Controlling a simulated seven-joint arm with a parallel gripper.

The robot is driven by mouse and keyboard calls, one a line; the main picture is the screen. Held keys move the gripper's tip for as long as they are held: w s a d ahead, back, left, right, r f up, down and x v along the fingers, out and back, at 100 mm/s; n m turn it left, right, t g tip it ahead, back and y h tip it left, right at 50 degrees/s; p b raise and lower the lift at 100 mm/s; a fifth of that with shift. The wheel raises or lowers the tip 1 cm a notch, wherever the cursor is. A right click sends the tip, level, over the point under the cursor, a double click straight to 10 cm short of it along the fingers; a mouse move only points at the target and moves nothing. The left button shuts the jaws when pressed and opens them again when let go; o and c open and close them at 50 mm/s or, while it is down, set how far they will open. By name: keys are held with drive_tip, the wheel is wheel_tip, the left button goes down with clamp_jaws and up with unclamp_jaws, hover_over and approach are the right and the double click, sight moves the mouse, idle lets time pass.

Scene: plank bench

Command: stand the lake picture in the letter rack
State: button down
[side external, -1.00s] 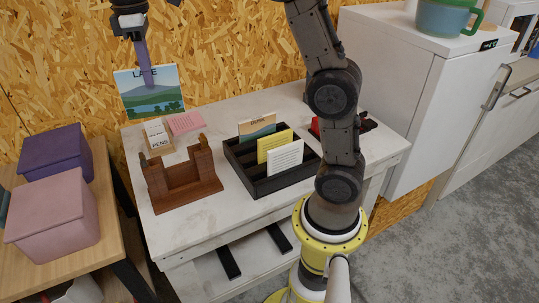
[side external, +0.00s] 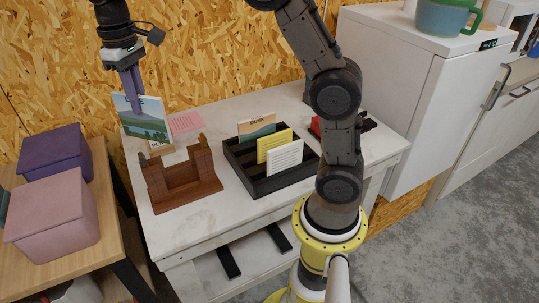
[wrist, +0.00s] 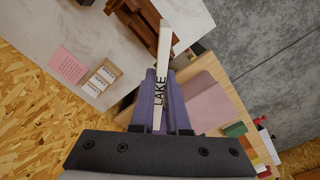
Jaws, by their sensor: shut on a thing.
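My gripper (side external: 134,98) is shut on the lake picture (side external: 150,128), a card with blue water, green hills and sky. It holds the picture upright at the bench's left end, behind the brown wooden stand. I cannot tell whether the picture's lower edge touches anything.
The brown wooden stand (side external: 183,182) is left of the black rack. A pink note (side external: 186,122) lies behind it; a small pens box (wrist: 102,77) shows beside the note in the wrist view. Purple (side external: 55,150) and pink (side external: 52,210) boxes sit on the side table. A red object (side external: 315,126) is at right.

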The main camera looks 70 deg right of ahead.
drive_tip(key=shift+r, duration=0.55)
wheel_tip(320, 180, up, 4)
drive_tip(key=shift+r, duration=0.1)
drive_tip(key=s+d+m, duration=0.3)
drive_tip(key=d+m, duration=0.3)
drive_tip(key=d, duration=0.1)
drive_tip(key=s+d+m, duration=0.4)
drive_tip(key=d+m, duration=0.1)
drive_tip(key=d, duration=0.1)
drive_tip(key=m, duration=1.6)
hover_over(264, 129)
drive_tip(key=s+a, duration=0.2)
drive_tip(key=a, duration=0.3)
drive_tip(key=f, duration=2.5)
drive_tip(key=shift+w+a+f, duration=0.1)
drive_tip(key=shift+a+f, duration=0.1)
drive_tip(key=shift+f, duration=0.15)
drive_tip(key=shift+f, duration=0.15)
